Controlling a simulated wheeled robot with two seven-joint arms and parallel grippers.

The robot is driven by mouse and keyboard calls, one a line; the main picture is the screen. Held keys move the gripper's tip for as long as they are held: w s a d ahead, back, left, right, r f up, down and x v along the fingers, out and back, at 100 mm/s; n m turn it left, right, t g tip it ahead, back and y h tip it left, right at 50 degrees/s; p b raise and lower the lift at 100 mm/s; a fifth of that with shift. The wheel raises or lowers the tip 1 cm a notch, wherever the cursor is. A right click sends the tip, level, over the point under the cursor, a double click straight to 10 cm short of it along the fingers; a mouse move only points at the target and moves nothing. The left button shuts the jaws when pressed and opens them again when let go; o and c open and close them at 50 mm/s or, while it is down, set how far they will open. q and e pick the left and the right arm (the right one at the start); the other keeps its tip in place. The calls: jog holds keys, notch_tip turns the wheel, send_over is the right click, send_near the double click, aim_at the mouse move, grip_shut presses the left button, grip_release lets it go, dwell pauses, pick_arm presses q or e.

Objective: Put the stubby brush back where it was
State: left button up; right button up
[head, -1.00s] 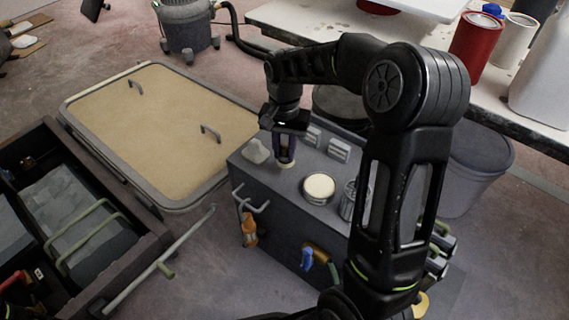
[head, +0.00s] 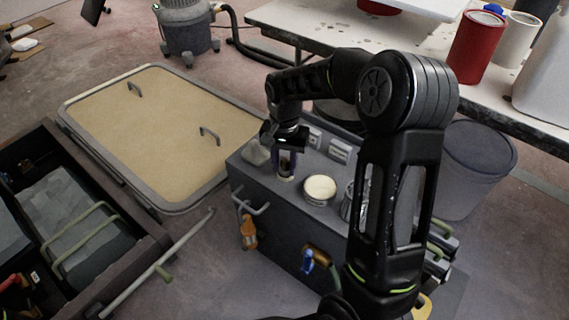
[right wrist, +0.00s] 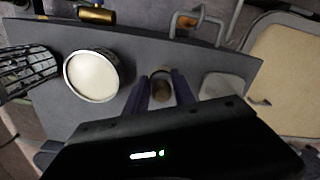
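My right gripper (head: 287,170) points down over the top of a dark grey box-shaped cabinet (head: 262,205), near its back left part. Its two fingers are closed around the stubby brush (head: 285,178), whose pale lower end shows just below them, at or very near the cabinet top. In the right wrist view the brush (right wrist: 161,90) shows as a small brown round end between the two purplish fingers. Most of the brush is hidden by the fingers. I cannot tell whether it touches the surface. My left gripper is not in view.
On the cabinet top, a pale block (head: 256,153) stands left of the brush, a round cream-lidded tin (head: 320,188) to the right, and a wire mesh cup (right wrist: 28,68) beyond it. Hooks (head: 250,203) stick out from the front.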

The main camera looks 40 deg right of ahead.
aim_at(284, 163)
jog(key=shift+o, duration=1.4)
notch_tip(284, 163, up, 12)
jog(key=p, duration=0.4)
jog(key=shift+r, duration=0.2)
